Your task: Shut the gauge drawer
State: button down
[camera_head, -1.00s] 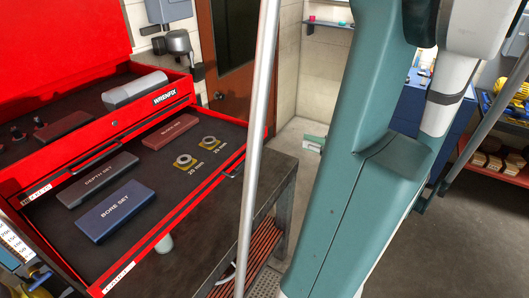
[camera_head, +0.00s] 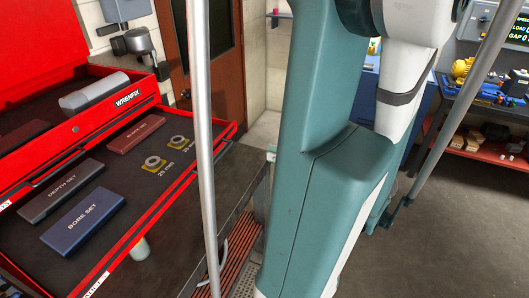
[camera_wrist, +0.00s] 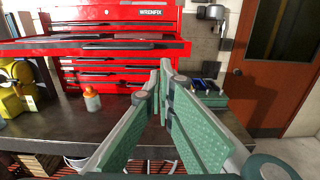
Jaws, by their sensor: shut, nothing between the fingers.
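The gauge drawer (camera_head: 140,185) is pulled out from the red tool chest (camera_head: 130,98). On its dark floor lie a blue "BORE SET" case (camera_head: 83,222), a grey "DEPTH SET" case (camera_head: 60,192), a dark red case (camera_head: 136,134) and two ring gauges marked 25 mm and 20-something mm. In the wrist view the drawer (camera_wrist: 170,47) juts out at upper left, beyond my fingers.
A dark bench (camera_wrist: 60,122) carries the chest. A small bottle with an orange cap (camera_wrist: 91,98) stands below the drawer, with yellow items (camera_wrist: 12,95) at far left. Blue-handled items (camera_wrist: 205,88) lie right of my fingers. A brown door (camera_wrist: 262,60) stands at right.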

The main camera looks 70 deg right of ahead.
send_near(194, 132)
jog(key=shift+s+d+f, duration=0.1)
jog(key=shift+s+f, duration=0.1)
jog(key=shift+s, duration=1.1)
jog(key=shift+s+d+f, duration=0.1)
jog(key=shift+s+f, duration=0.05)
jog(key=shift+s, duration=1.15)
jog(key=shift+w, duration=0.15)
jog(key=w+b, duration=0.3)
jog(key=w, duration=2.6)
jog(key=shift+b, duration=0.3)
jog(key=shift+s, duration=0.25)
jog(key=shift+s+p, duration=0.35)
jog(key=shift+s, duration=6.45)
jog(key=shift+a, duration=0.15)
